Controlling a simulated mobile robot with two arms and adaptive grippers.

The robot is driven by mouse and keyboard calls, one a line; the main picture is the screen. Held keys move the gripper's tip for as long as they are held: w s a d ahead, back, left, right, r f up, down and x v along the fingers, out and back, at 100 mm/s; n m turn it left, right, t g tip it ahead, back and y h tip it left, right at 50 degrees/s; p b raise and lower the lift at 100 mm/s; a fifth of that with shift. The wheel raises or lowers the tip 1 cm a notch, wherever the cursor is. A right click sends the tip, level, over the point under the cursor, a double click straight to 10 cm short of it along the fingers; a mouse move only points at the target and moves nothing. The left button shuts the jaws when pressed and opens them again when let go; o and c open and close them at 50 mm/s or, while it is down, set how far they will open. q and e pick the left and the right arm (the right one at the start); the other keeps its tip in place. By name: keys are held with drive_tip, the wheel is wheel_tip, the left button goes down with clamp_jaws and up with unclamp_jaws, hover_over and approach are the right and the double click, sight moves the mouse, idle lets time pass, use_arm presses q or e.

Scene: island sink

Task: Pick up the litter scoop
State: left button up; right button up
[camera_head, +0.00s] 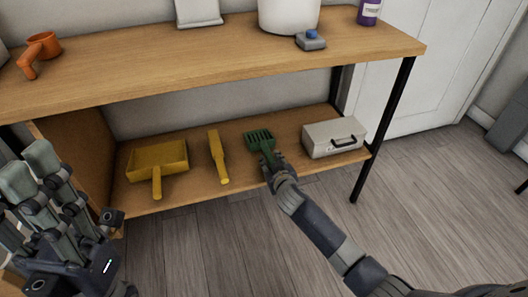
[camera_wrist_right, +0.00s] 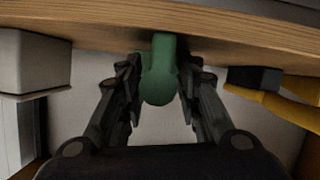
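The green litter scoop (camera_head: 260,138) lies on the lower wooden shelf, its slotted head toward the back and its handle toward the front edge. My right gripper (camera_head: 272,165) reaches in from the front and is at the handle. In the right wrist view the green handle (camera_wrist_right: 160,72) sits between the two fingers (camera_wrist_right: 158,85), which are closed in on its sides. The scoop still appears to rest on the shelf. My left gripper (camera_head: 28,170) is raised at the far left, open and empty, away from the scoop.
A yellow dustpan (camera_head: 158,160) and a yellow brush-like tool (camera_head: 217,156) lie left of the scoop. A grey metal box (camera_head: 333,137) stands to its right. The upper tabletop (camera_head: 200,75) overhangs the shelf (camera_head: 200,191). A black table leg (camera_head: 383,130) stands at the right.

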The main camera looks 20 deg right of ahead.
clamp_jaws()
drive_tip(key=shift+r, duration=0.15)
